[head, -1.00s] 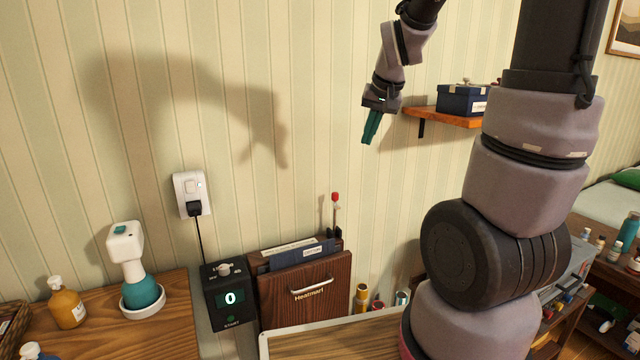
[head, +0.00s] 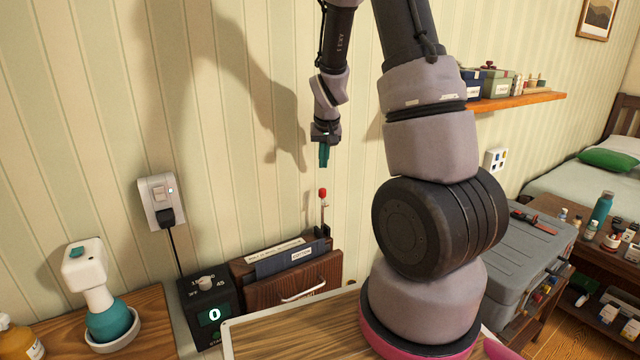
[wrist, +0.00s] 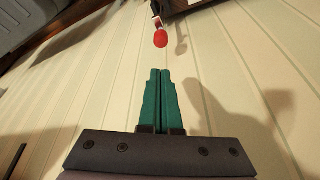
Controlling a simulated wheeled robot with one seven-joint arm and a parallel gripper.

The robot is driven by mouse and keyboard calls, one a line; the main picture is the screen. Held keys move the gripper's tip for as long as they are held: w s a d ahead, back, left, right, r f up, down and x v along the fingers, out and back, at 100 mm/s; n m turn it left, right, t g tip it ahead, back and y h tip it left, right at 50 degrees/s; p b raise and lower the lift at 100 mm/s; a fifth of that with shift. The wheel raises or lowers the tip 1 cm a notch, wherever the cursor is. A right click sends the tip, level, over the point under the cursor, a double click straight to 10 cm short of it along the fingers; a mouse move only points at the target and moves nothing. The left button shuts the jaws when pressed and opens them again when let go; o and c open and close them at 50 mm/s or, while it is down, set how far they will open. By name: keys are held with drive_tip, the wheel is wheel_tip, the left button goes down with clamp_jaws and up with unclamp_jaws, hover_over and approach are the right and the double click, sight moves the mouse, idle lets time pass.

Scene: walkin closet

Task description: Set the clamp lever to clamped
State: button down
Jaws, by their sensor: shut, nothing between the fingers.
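The clamp lever (head: 322,196) has a red knob on a thin upright stem. It stands at the back right corner of the brown wooden press box, near the wall. In the wrist view its red knob (wrist: 160,38) is ahead of my fingertips with a gap between. My gripper (head: 324,165) points down above the red knob, apart from it. Its teal fingers (wrist: 159,72) are pressed together and hold nothing. The lever's lower end is hidden behind the box.
A wall socket (head: 161,203) with a plug is above. A grey toolbox (head: 525,255) is at right. A wall shelf (head: 515,101) holds boxes.

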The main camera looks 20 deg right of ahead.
drive_tip(key=x, duration=1)
drive_tip(key=shift+r, duration=0.1)
